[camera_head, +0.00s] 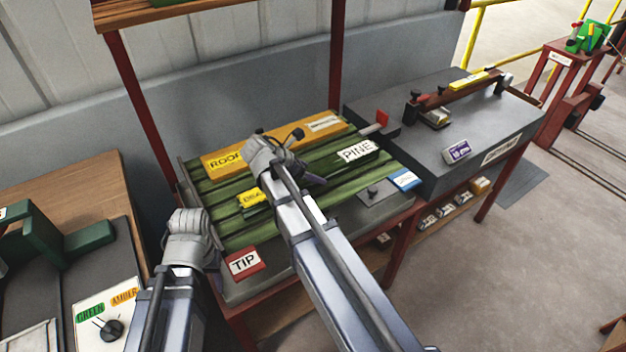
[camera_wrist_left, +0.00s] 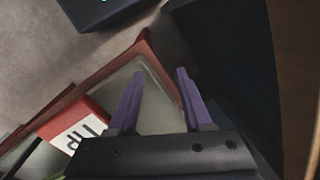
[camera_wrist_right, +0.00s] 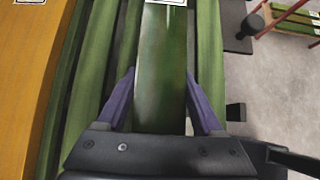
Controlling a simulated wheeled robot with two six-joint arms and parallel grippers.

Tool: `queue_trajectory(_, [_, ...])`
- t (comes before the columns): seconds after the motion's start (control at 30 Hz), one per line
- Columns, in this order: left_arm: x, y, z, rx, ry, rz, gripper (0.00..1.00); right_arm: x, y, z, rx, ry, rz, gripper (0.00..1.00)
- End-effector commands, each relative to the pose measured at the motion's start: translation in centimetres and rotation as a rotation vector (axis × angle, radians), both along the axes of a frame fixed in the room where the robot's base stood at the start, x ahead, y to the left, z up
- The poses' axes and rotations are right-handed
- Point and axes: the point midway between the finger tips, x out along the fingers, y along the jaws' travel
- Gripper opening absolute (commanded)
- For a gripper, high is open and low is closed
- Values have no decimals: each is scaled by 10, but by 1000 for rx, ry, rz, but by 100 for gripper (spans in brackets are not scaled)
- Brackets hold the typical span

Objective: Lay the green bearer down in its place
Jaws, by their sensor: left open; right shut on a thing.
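My right gripper (camera_wrist_right: 160,76) is shut on a green bearer (camera_wrist_right: 160,95), a long green bar with a white label at its far end, cut off at the top of the right wrist view. Its purple fingers lie along the bar's two sides. In the head view my right gripper (camera_head: 283,163) is over the middle of the table of green bars (camera_head: 240,238), and its wrist hides part of them. Whether the held bar touches the others is unclear. My left gripper (camera_wrist_left: 160,74) is open and empty, near the table's front-left corner by the red TIP block (camera_head: 244,262).
A white PINE label (camera_head: 357,150) and a blue block (camera_head: 405,179) are at the right. A grey bench (camera_head: 440,150) adjoins on the right. Red posts stand behind. A control panel (camera_head: 105,310) is at lower left.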

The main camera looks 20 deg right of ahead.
Motion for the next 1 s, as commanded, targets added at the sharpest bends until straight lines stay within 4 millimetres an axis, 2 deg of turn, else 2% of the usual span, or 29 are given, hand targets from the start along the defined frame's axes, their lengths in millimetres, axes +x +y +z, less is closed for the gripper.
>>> queue_trajectory(0.4, [0,0,-6,0,0,0,50,0,0,-5,-2,0,0,0])
queue_trajectory(0.43, [0,0,-6,0,0,0,50,0,0,-6,0,0,0,70])
queue_trajectory(0.7, [0,0,-4,0,0,0,50,0,0,-4,0,0,0,98])
queue_trajectory(1.0, [0,0,-1,0,0,0,50,0,0,0,0,0,0,98])
